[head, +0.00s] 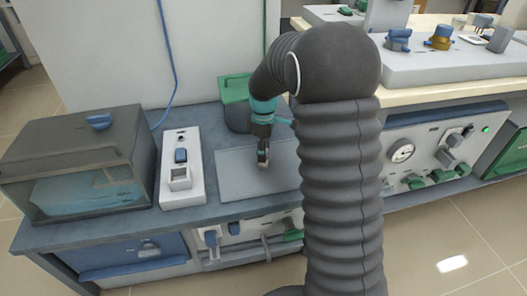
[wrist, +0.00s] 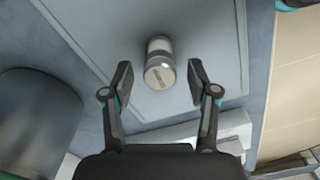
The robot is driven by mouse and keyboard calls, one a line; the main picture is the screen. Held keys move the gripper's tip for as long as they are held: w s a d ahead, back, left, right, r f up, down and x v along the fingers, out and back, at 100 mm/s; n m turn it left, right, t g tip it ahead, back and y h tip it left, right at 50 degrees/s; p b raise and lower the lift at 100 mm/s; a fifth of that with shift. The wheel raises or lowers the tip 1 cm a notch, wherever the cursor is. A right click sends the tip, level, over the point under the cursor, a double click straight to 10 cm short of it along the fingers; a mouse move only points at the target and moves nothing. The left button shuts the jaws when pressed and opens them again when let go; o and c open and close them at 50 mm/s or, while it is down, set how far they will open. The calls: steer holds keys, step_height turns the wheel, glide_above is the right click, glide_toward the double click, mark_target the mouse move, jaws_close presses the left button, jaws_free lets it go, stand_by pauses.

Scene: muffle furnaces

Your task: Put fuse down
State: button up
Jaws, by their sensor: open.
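The fuse is a small grey-white cylinder (wrist: 159,66) with lettering on the end that faces the wrist camera. It is on the light grey plate (wrist: 215,35), seemingly upright. My gripper (wrist: 160,79) is open, one finger on each side of the fuse, with a visible gap on both sides. In the head view my gripper (head: 262,159) points down over the same plate (head: 235,187) on the bench. The fuse is too small there to tell from the fingertips.
A white switch box (head: 182,190) stands left of the plate, with a glass-sided tank (head: 85,165) beyond it. A green-lidded container (head: 234,90) is behind my gripper. A dark cylinder (wrist: 38,110) is at left in the wrist view. The plate's left part is bare.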

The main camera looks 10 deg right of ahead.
step_height(320, 180, up, 10)
steer(key=f, duration=0.1)
steer(key=s+r+m+t, duration=0.2)
steer(key=s+r+m, duration=0.2)
steer(key=s+r, duration=0.4)
steer(key=s+m+t, duration=0.3)
steer(key=s+m, duration=0.6)
steer(key=s, duration=1.3)
steer(key=shift+s+m+t+p, duration=0.25)
steer(key=shift+m+t+p, duration=0.05)
steer(key=shift+p, duration=0.05)
